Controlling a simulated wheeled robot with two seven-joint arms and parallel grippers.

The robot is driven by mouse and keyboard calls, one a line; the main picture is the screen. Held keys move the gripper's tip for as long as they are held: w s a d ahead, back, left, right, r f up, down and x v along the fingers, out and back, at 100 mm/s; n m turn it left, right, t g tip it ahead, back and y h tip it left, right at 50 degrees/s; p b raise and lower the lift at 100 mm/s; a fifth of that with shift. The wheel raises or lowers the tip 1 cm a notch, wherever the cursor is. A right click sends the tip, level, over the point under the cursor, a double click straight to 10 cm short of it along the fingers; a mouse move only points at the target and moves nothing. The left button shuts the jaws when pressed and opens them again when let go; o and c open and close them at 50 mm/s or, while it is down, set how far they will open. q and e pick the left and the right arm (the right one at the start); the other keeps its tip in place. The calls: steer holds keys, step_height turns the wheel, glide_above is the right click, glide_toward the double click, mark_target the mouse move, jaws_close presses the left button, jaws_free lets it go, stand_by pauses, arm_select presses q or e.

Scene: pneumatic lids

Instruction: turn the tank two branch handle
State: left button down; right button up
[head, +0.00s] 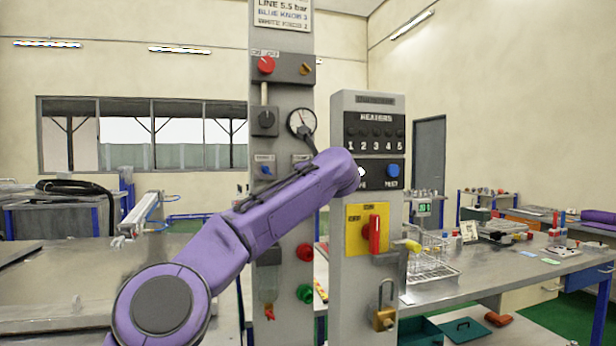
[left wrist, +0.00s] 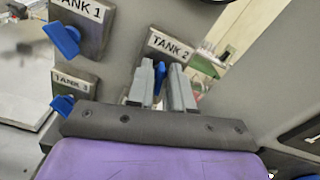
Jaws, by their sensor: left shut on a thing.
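In the left wrist view, the TANK 2 plate (left wrist: 172,45) is on the grey panel, and its blue branch handle (left wrist: 159,76) shows between the two grey fingers of my left gripper (left wrist: 161,88). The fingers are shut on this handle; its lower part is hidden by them. The blue TANK 1 handle (left wrist: 64,39) is to the left, and another blue handle (left wrist: 62,105) sits below the lower left plate (left wrist: 76,82). In the head view my purple left arm reaches to the panel column (head: 282,205), and its gripper is hidden. My right gripper is not in view.
A grey heaters cabinet (head: 348,280) with a red switch handle (head: 374,233) and a padlock (head: 384,318) stands right of the column. A gauge (head: 301,122) and a red knob (head: 266,65) are above the arm. A workbench (head: 480,279) extends to the right.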

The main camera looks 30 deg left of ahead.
arm_select(q)
steer(key=n+b, duration=0.2)
steer(key=n, duration=0.3)
steer(key=shift+a+f+n, duration=0.1)
steer(key=shift+n, duration=0.3)
steer(key=shift+s, duration=0.1)
stand_by(0.3)
steer(key=c, duration=1.3)
jaws_free()
steer(key=b+v, duration=0.5)
steer(key=v, duration=0.5)
steer(key=shift+s+b, duration=0.3)
steer(key=shift+w+d, duration=0.1)
steer(key=shift+d, duration=0.1)
